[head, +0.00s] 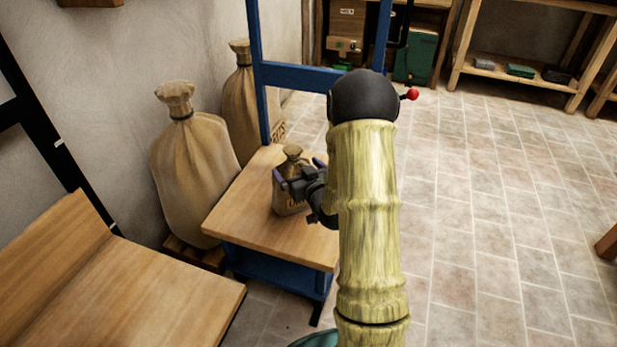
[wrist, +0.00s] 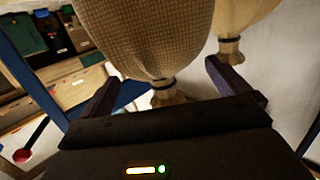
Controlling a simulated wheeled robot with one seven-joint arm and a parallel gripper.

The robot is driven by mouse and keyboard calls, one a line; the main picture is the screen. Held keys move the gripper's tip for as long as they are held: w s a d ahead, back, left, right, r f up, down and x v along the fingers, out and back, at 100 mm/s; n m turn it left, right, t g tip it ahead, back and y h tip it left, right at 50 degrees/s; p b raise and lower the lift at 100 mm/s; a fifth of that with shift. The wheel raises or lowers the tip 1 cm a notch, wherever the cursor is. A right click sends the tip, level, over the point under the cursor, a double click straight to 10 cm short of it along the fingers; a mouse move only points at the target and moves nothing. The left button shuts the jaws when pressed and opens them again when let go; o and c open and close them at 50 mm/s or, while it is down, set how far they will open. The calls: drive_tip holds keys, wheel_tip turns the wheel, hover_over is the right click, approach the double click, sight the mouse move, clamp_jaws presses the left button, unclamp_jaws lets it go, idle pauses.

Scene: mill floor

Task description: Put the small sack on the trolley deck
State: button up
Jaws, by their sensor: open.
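The small sack (head: 287,206) is tan cloth with a tied neck and partly hidden dark lettering. It stands upright on the wooden trolley deck (head: 240,212), which has a blue frame. My gripper (head: 298,171) is open at the sack's upper part, reaching in from the right. In the wrist view the small sack (wrist: 145,38) appears upside down, its tied neck near the gripper body and between the two spread fingers (wrist: 165,88). I cannot tell whether either finger touches the cloth. My gripper hides part of the sack's right side in the head view.
Two big tied sacks (head: 195,165) (head: 241,105) stand by the wall left of the trolley. The trolley's blue upright frame (head: 300,76) rises behind the deck. A wooden surface (head: 150,290) is at front left. The tiled floor (head: 500,220) on the right is open.

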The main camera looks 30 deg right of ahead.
drive_tip(key=s+r+p, duration=0.1)
drive_tip(key=s, duration=0.6)
drive_tip(key=shift+w, duration=0.1)
drive_tip(key=s+a+r+g, duration=0.2)
drive_tip(key=s+a+g, duration=1.1)
drive_tip(key=s, duration=0.4)
drive_tip(key=shift+s+a+r+g, duration=0.15)
drive_tip(key=shift+s+r+g, duration=0.05)
drive_tip(key=shift+r+g, duration=0.1)
